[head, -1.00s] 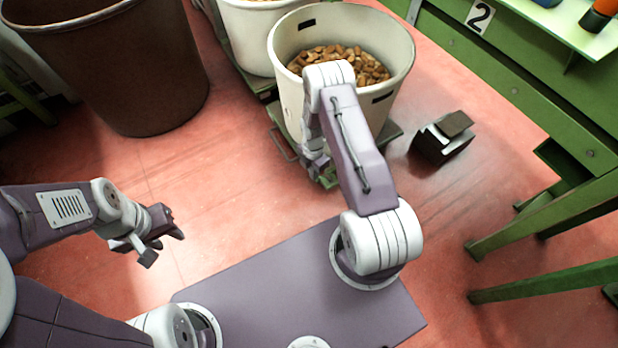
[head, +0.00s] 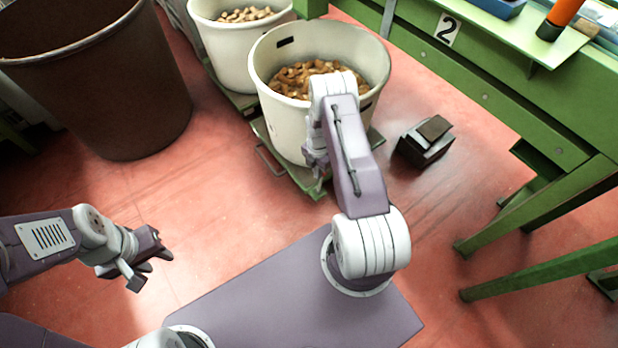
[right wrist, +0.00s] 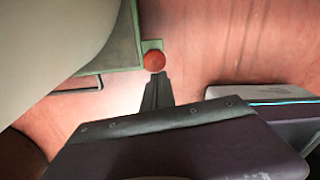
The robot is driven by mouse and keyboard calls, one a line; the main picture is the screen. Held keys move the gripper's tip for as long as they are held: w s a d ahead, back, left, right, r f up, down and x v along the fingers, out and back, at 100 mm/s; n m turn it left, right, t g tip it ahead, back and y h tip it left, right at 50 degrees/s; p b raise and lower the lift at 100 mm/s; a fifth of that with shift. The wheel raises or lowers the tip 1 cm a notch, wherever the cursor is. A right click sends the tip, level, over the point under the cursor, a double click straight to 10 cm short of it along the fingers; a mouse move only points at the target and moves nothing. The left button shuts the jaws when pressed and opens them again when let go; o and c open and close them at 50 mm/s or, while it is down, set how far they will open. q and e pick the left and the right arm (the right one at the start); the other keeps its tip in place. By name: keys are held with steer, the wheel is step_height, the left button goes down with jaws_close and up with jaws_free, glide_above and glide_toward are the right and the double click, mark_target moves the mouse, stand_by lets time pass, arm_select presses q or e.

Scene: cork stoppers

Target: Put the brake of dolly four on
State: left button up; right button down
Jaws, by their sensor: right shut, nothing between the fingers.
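A green dolly (head: 307,184) carries a cream bucket (head: 275,115) filled with corks; no number on the dolly is legible. In the right wrist view a round red pedal (right wrist: 154,61) sits at the corner of the green dolly frame (right wrist: 122,50). My right gripper (right wrist: 158,77) is shut and empty, its tips just below the pedal in that picture; I cannot tell whether they touch it. In the head view my right arm largely hides this corner. My left gripper (head: 150,270) is open and empty above the floor at left.
A second cream bucket (head: 228,60) with corks stands behind. A large brown bin (head: 110,95) stands at left. A black box-like object (head: 425,142) lies on the floor right of the dolly. A green bench (head: 500,105) marked 2 runs along the right.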

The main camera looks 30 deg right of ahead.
steer(key=d+b, duration=0.2)
steer(key=d, duration=0.4)
steer(key=shift+w+d+f, duration=0.2)
steer(key=shift+w+d, duration=0.05)
steer(key=shift+w, duration=0.2)
steer(key=shift+d, duration=0.1)
steer(key=shift+w, duration=0.1)
step_height(320, 180, up, 9)
steer(key=a+p, duration=0.1)
steer(key=p, duration=0.4)
steer(key=shift+a, duration=0.35)
steer(key=shift+a, duration=0.1)
